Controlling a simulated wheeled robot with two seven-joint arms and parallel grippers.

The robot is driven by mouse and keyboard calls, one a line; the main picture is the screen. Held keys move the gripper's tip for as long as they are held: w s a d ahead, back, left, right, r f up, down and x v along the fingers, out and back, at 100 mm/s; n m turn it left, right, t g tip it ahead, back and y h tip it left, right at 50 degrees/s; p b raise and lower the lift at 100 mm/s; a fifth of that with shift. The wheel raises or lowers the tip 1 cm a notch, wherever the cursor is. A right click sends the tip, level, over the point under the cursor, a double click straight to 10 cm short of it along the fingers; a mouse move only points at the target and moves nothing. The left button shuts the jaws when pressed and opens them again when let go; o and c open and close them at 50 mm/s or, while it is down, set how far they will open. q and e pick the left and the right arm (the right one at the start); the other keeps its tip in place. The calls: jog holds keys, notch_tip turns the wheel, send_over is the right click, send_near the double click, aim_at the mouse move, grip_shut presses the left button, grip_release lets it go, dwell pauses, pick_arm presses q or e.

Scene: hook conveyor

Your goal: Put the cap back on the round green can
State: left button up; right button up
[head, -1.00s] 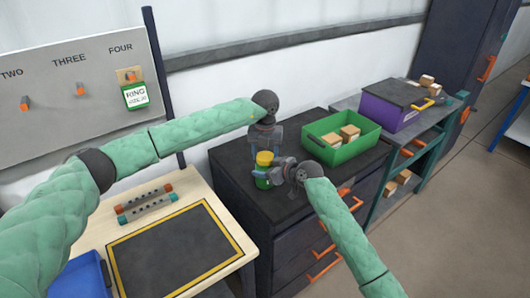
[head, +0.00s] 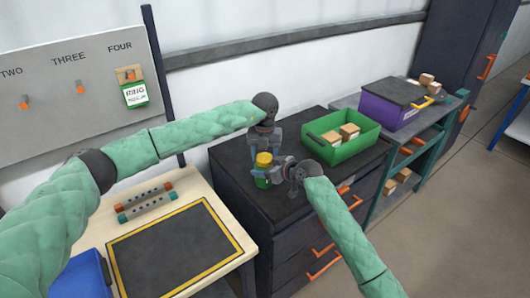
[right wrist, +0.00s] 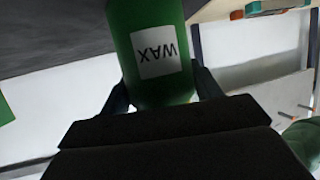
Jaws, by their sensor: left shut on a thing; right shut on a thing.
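The round green can (head: 262,179) is upright above or on the dark cabinet top, its yellow cap (head: 264,158) at its top. In the right wrist view the can (right wrist: 150,85) carries a white label reading WAX. My right gripper (head: 268,177) is shut on the can's side. My left gripper (head: 264,152) points down from above and is shut on the yellow cap. Whether the cap is seated on the can or just touching it, I cannot tell.
A green bin (head: 343,151) with cardboard boxes stands on the cabinet (head: 290,208) to the right. A purple crate (head: 394,108) stands on the shelf unit beyond. A wooden table with a yellow-edged dark mat (head: 175,250) and a blue tray (head: 80,277) is at the left front.

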pick_arm(q)
jog(key=o, duration=0.7)
jog(key=shift+s+d+f, duration=0.1)
jog(key=shift+f, duration=0.15)
pick_arm(e)
jog(key=shift+w+d+r, duration=0.15)
jog(key=shift+w, duration=0.05)
grip_shut()
pick_arm(q)
jog(key=shift+o, duration=1.3)
jog(key=shift+d+r, duration=0.1)
jog(key=shift+r, duration=0.1)
jog(key=shift+s+d+r, duration=0.1)
jog(key=shift+d+r, duration=0.05)
jog(key=shift+r, duration=0.1)
notch_tip(320, 180, up, 4)
jog(key=shift+f, duration=0.1)
pick_arm(e)
jog(key=shift+d+f, duration=0.1)
jog(key=shift+f, duration=0.25)
pick_arm(q)
jog(key=shift+r, duration=0.55)
jog(key=shift+f, duration=0.1)
pick_arm(e)
jog(key=shift+s+r, duration=0.1)
pick_arm(q)
jog(key=shift+c, duration=0.4)
